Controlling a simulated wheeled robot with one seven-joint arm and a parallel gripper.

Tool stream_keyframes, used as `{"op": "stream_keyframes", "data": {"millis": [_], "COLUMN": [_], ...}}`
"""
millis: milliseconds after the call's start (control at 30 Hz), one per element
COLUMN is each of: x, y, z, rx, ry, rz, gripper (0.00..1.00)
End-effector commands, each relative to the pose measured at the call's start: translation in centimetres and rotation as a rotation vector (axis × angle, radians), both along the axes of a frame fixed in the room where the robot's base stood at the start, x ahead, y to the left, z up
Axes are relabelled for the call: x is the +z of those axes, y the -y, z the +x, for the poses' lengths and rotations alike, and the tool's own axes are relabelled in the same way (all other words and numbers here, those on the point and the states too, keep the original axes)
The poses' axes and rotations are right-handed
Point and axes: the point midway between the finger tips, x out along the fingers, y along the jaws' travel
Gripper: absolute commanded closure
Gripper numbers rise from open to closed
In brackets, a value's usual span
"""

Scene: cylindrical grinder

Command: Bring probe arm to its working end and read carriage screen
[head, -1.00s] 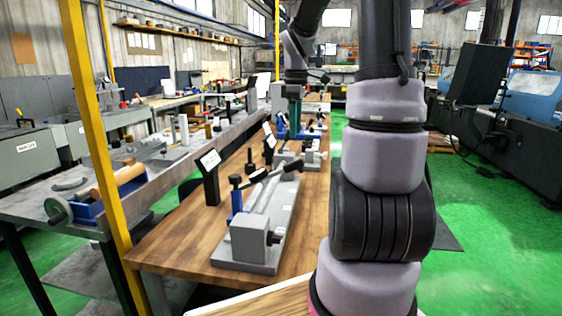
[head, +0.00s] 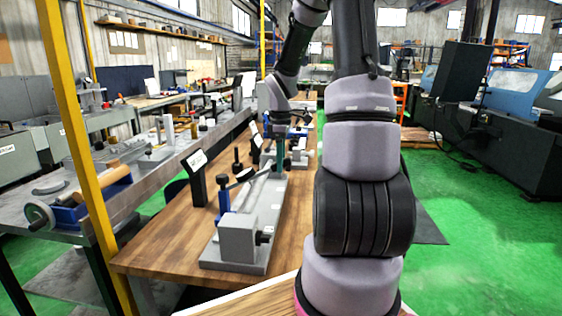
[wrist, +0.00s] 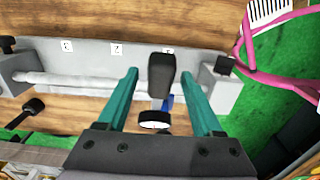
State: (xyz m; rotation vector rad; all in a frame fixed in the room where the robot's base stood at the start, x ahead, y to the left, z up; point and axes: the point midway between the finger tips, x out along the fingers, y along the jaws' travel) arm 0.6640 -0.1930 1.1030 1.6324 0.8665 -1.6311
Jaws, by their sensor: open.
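The grinder fixture (head: 236,243) is a grey base on the wooden bench, with a grey block at its near end and a pale shaft along it. In the wrist view, the pale shaft (wrist: 90,82) runs beside a strip with small letter labels. A black probe arm (wrist: 161,74) shows between my gripper's teal fingers, with a blue part and a round white dial (wrist: 154,122) by it. My gripper (wrist: 159,72) is open; I cannot tell whether it touches the arm. In the head view my gripper (head: 280,152) is over the fixture's far end. A lit screen (head: 196,161) stands left of the fixture.
The wooden bench (head: 160,249) holds another screen (head: 254,134) and more fixtures farther back. A yellow post (head: 72,130) rises at the near left. Left is a metal table with a handwheel vise (head: 80,200). Green floor on the right is partly open.

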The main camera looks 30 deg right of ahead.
Motion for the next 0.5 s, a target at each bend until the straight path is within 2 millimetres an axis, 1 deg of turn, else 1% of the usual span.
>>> {"op": "stream_keyframes", "data": {"millis": [233, 267, 300, 367, 400, 433, 500], "x": [-0.07, -0.07, -0.06, -0.06, -0.06, -0.06, -0.05], "y": [0.01, 0.00, 0.00, 0.01, 0.01, 0.01, 0.01], "z": [-0.01, -0.01, -0.01, -0.01, -0.01, -0.01, -0.01], "rx": [0.000, 0.000, 0.000, 0.000, 0.000, 0.000, 0.000], "ry": [0.000, 0.000, 0.000, 0.000, 0.000, 0.000, 0.000], "rz": [0.000, 0.000, 0.000, 0.000, 0.000, 0.000, 0.000], "gripper": [0.32, 0.44, 0.59, 0.82, 0.98, 1.00, 1.00]}}
